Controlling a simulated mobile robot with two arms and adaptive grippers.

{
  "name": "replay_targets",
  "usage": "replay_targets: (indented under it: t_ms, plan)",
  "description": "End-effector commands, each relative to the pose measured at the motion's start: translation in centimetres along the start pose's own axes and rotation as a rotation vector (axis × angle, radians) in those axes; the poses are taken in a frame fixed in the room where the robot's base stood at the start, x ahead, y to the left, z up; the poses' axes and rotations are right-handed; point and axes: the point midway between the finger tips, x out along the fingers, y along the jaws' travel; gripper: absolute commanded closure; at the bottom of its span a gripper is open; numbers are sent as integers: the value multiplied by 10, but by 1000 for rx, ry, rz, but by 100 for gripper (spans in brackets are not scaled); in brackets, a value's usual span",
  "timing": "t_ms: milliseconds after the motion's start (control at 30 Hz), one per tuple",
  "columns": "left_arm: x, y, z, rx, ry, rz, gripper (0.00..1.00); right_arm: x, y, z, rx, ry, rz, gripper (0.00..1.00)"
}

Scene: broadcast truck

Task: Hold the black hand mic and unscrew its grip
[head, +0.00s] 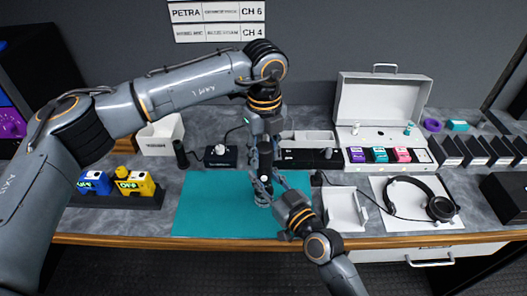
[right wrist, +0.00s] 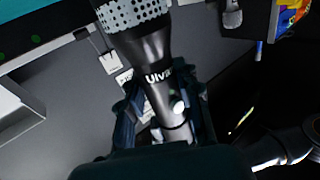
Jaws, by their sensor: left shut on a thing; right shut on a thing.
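The black hand mic (right wrist: 150,55) has a grey mesh head and white lettering in the right wrist view. My right gripper (right wrist: 160,105) is shut around its body below the head, with a finger on each side. In the head view the mic (head: 262,187) stands roughly upright over the teal mat, mostly hidden by the grippers. My left gripper (head: 265,150) points down from above, shut on the mic's upper part. My right gripper (head: 272,188) reaches in from the lower right. The seam of the grip cannot be made out.
The teal mat (head: 215,215) is clear at left. A small white tray (head: 343,208) and headphones (head: 425,195) lie to the right. An open white case (head: 380,105) stands behind. Yellow and blue packs (head: 135,184) sit at left, near a black box with a knob (head: 220,156).

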Motion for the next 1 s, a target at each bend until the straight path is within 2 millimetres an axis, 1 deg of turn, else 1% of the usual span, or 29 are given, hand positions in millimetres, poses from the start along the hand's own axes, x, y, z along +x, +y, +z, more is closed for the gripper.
replay_targets:
  t_ms: [100, 200, 300, 367, 1000]
  plan:
    - [0, -1, 0, -242, 0, -2, 100, 0, 1, 0, 0, 0, 1, 100]
    - [0, -1, 1, -430, -1, -3, 100, 0, 1, 0, 0, 0, 1, 100]
    - [0, -1, 1, -572, -2, -3, 100, 0, 0, 0, 0, 0, 1, 100]
    - [0, -1, 1, -629, -2, -3, 100, 0, 0, 0, 0, 0, 1, 100]
    - [-1, -1, 1, -640, -3, -4, 100, 0, 0, 0, -2, 0, 0, 100]
